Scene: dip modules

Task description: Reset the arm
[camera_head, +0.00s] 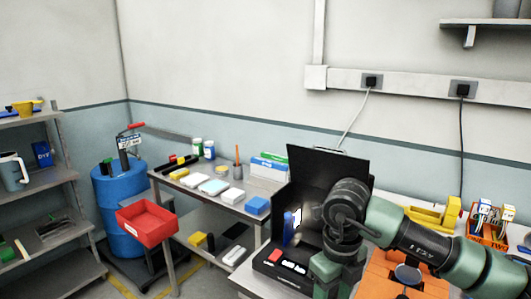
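My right arm (415,235), green and black, comes in from the right and bends at a round dark joint in front of an open black case (333,160). Its lower green link hangs down over the right side of the case. My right gripper is not clearly seen; a grey blurred shape inside the case, left of the joint, may be part of it, and I cannot tell its fingers. The case's front panel holds a red piece (275,255) and white pieces (294,267). A blue and white item (289,228) stands inside the case. My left gripper is not in view.
A metal bench (232,208) with boxes stands left of the case. A red bin (146,222) is in front of a blue barrel (106,190). Shelves (30,122) stand far left. A yellow tool (435,215) and an orange box (486,240) lie behind my arm.

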